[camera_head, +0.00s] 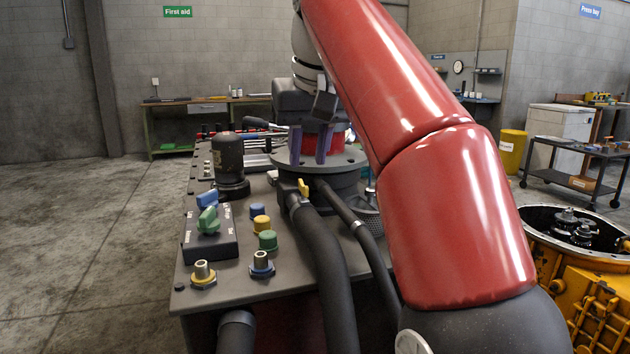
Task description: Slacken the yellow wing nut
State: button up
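A small yellow piece (303,187) that looks like the wing nut stands at the front of the round dark flange unit, by the top end of a thick black hose. It is small in this view, and its exact shape is hard to make out. My gripper (310,158) points down above the flange, behind and above the yellow piece and apart from it. Its two purple fingers stand apart. A red round part (337,138) shows behind and between them and looks wider than the gap. I see nothing clearly held.
The grey bench top (215,291) carries a black cylinder (229,160), a control box with a green knob (208,221), and yellow, blue and green caps left of the hoses. My red arm covers the right side. An orange housing (590,290) stands at right.

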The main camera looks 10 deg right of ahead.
aim_at(304, 184)
jog(key=b+x, duration=0.2)
jog(key=x, duration=0.3)
jog(key=shift+f, duration=0.2)
grip_shut()
